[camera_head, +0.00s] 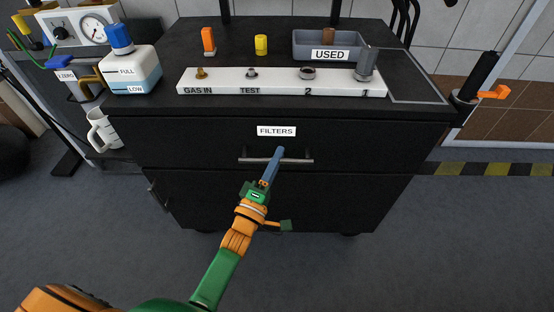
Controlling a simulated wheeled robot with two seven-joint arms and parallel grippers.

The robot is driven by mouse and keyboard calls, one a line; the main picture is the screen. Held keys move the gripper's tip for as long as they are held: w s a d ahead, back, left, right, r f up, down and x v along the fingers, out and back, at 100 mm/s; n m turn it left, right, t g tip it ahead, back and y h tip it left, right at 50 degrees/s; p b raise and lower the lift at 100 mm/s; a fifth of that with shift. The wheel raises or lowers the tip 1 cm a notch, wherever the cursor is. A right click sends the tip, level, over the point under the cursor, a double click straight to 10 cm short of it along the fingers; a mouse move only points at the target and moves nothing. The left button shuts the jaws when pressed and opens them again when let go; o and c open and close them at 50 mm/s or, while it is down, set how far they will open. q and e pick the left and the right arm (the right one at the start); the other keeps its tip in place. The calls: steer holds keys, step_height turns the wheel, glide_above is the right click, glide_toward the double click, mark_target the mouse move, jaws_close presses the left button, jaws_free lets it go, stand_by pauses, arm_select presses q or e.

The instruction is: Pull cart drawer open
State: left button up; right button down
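The black cart's upper drawer (200,135) carries a white FILTERS label (276,131) and looks shut, its front level with the cart face. Its grey bar handle (300,161) runs across below the label. My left gripper (279,151) reaches up from the lower left, and its blue fingers are at the middle of the handle, overlapping it. I cannot tell whether the fingers are apart or closed around the bar. My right gripper is not in view.
On the cart top stand a white strip (225,81) with fittings, a grey USED tray (350,40), and orange (208,41) and yellow (261,44) pieces. A white bottle (133,72) and a mug (101,131) are left. The floor in front is clear.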

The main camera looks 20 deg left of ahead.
arm_select(q)
jaws_close()
stand_by(1.1)
